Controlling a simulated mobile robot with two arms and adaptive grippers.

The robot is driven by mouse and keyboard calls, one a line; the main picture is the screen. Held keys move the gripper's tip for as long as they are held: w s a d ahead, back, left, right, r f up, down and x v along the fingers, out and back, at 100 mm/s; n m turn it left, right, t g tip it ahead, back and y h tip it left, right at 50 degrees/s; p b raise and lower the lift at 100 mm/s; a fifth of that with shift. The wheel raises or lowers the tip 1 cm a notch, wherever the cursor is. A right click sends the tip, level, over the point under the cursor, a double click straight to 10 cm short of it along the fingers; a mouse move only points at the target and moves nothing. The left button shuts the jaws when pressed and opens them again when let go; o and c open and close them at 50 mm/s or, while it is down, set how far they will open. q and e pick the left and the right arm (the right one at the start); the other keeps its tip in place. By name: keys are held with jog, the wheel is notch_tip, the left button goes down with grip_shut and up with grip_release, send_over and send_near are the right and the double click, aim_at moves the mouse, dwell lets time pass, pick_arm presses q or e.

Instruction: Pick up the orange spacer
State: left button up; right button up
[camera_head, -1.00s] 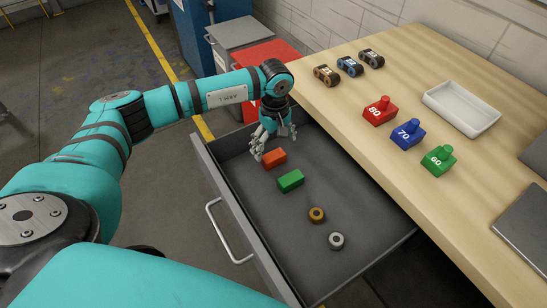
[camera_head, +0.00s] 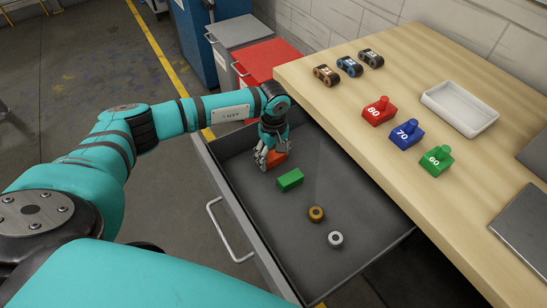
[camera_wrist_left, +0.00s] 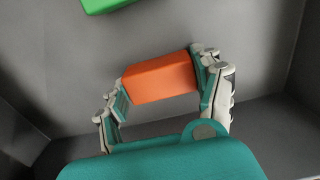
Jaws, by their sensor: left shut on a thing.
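The orange spacer (camera_head: 277,159) is a small block in the far part of the open grey drawer (camera_head: 262,213). In the left wrist view the orange spacer (camera_wrist_left: 160,79) lies between the two fingers of my left gripper (camera_wrist_left: 165,88), which touch its ends. My left gripper (camera_head: 266,160) is shut on it, low in the drawer, and hides part of it in the head view. I cannot tell whether the spacer is off the drawer floor. My right gripper is not in view.
A green block (camera_head: 290,179), a brass ring (camera_head: 316,214) and a silver ring (camera_head: 336,239) lie in the drawer. The wooden table (camera_head: 330,100) beside it bears red (camera_head: 378,111), blue (camera_head: 406,134) and green (camera_head: 437,160) numbered pieces and a white tray (camera_head: 460,108).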

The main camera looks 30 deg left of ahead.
pick_arm(q)
jog(key=c, duration=0.4)
jog(key=shift+r, duration=0.15)
